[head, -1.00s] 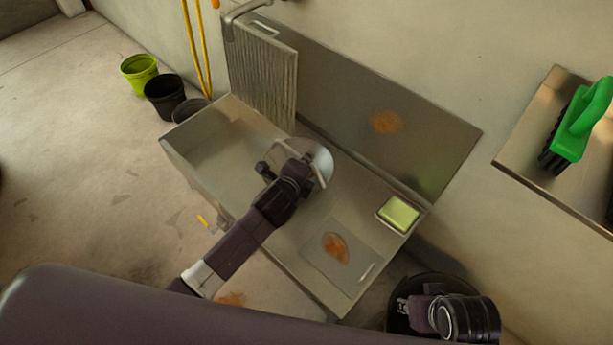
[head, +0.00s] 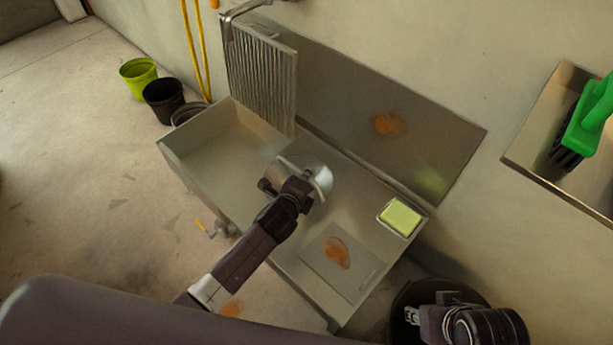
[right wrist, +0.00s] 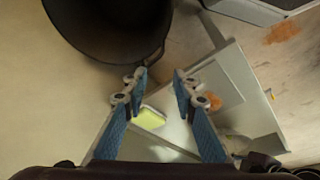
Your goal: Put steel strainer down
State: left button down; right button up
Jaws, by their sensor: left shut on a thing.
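The steel strainer (head: 322,178) is a shiny round metal bowl at the middle of the sink unit in the head view. My left gripper (head: 287,186) is shut on its near left side and partly hides it. The strainer is over or on the flat drainboard (head: 352,204), just right of the basin; I cannot tell whether it touches. My right gripper (head: 413,315) is low at the right in the head view, above a dark bin. In the right wrist view its blue-padded fingers (right wrist: 158,82) are apart with nothing between them.
A yellow-green sponge in a dish (head: 401,218) sits at the drainboard's right end. A grey board with an orange stain (head: 318,262) lies at the front. The empty basin (head: 215,150) is at left. A green brush (head: 590,120) rests on a wall shelf. A black bin (right wrist: 110,35) stands nearby.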

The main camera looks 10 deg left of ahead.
pick_arm(q)
jog(key=c, duration=2.1)
grip_release()
